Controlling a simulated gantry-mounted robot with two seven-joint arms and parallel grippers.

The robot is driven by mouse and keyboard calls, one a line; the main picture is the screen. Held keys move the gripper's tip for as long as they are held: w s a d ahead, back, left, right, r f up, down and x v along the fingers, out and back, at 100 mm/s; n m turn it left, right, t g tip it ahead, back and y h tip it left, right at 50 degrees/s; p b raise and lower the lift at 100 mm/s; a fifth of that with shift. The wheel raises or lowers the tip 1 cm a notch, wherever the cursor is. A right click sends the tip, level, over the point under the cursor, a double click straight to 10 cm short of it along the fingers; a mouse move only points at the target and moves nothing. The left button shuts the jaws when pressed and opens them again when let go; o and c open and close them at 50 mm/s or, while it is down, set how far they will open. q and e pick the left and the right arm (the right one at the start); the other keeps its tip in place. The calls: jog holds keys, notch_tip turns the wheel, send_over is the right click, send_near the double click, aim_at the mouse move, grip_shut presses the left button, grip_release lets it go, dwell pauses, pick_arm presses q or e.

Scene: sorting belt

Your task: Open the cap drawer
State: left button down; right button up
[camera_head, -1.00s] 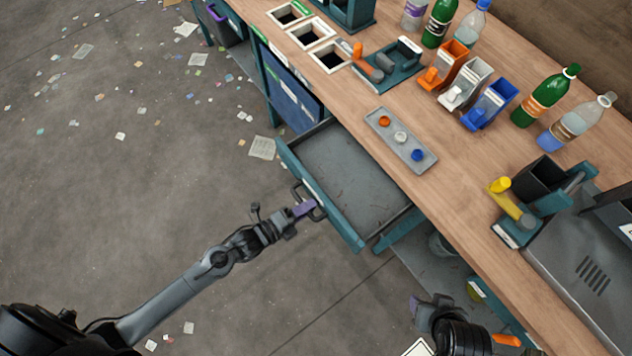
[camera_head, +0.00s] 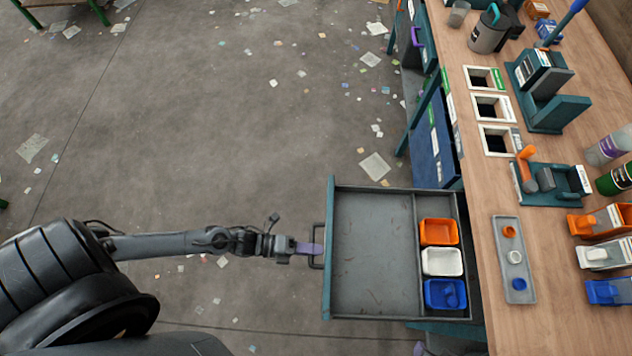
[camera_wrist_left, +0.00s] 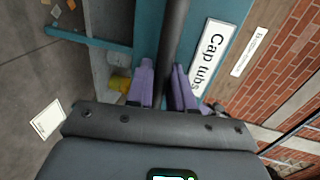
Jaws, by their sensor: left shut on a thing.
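The cap drawer (camera_head: 370,285) stands pulled out from the bench, a grey tray with a teal front. It holds an orange tub (camera_head: 439,232), a white tub (camera_head: 442,262) and a blue tub (camera_head: 432,294) behind a divider. My left gripper (camera_head: 314,249) is shut on the dark drawer handle (camera_head: 318,232). The left wrist view shows the handle bar (camera_wrist_left: 172,40) between the purple fingers, beside a label (camera_wrist_left: 212,55) reading "Cap tubs". A purple tip of my right gripper (camera_head: 419,349) shows at the bottom edge; its jaws are mostly cut off.
The wooden bench (camera_head: 480,215) runs along the right. On it lie a small grey tray (camera_head: 514,268) with orange, white and blue caps, square openings (camera_head: 490,107) and a teal stand (camera_head: 545,100). The floor left of the drawer is open, with scattered paper.

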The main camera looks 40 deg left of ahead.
pick_arm(q)
jog(key=shift+s+a, duration=0.1)
jog(key=shift+a, duration=0.15)
jog(key=c, duration=1.2)
grip_release()
jog(key=p+v, duration=0.1)
jog(key=v, duration=1)
jog(key=shift+f, duration=0.1)
